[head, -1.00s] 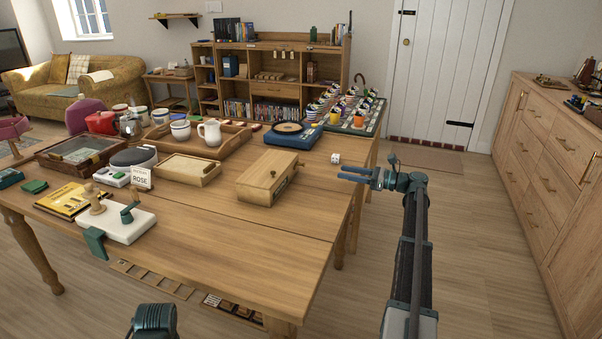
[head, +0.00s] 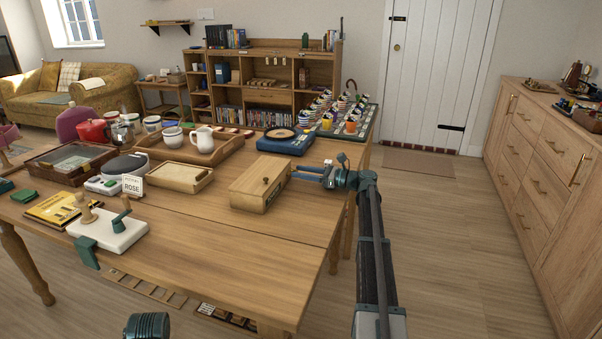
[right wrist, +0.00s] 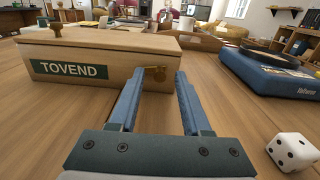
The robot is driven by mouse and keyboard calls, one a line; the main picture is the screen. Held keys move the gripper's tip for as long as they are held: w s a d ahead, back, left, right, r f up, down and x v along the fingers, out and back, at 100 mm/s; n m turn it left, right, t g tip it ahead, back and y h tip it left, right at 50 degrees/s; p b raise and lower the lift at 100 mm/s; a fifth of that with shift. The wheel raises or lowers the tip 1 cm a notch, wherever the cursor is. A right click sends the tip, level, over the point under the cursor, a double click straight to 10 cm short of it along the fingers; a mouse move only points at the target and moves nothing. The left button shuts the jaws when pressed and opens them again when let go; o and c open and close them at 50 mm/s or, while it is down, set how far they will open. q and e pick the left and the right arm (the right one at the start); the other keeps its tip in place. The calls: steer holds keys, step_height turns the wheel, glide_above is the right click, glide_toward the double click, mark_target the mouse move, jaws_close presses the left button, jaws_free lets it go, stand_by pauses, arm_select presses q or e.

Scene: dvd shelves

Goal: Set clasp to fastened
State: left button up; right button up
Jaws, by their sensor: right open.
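A wooden box (head: 250,190) with a small knob on its lid stands on the table. In the right wrist view the box (right wrist: 105,87) has a green TOVEND label on its side. A small brass clasp (right wrist: 156,73) is at the box's edge near its lid seam; I cannot tell whether it is fastened. My right gripper (head: 297,171) is open at the box's right end. In the right wrist view its two blue fingers (right wrist: 160,79) point at the box, with the clasp between their tips. My left gripper is not seen.

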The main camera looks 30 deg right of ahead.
steer(key=shift+w+a, duration=0.15)
jaws_close()
